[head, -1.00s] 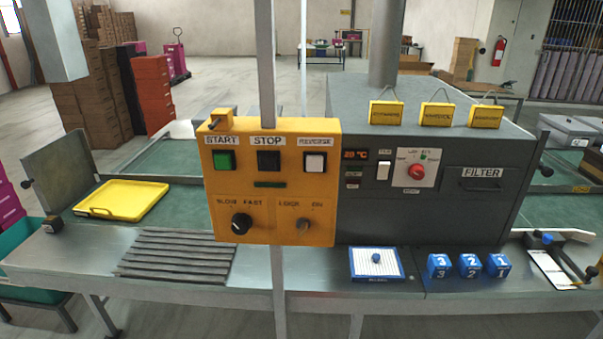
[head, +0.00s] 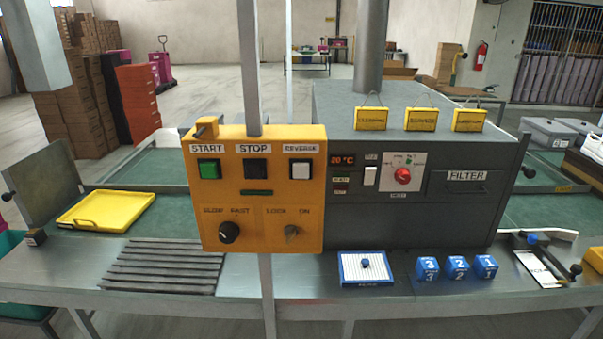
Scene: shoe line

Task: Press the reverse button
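The box is mounted on a grey post in front of the conveyor. Neither of my grippers shows in the head view.
A grey oven-like housing (head: 428,225) with a red dial stands right behind the box. A yellow tray (head: 107,210) lies on the left. A white-and-blue pad (head: 369,281) and blue numbered blocks (head: 457,267) sit on the front ledge. The space before the box is clear.

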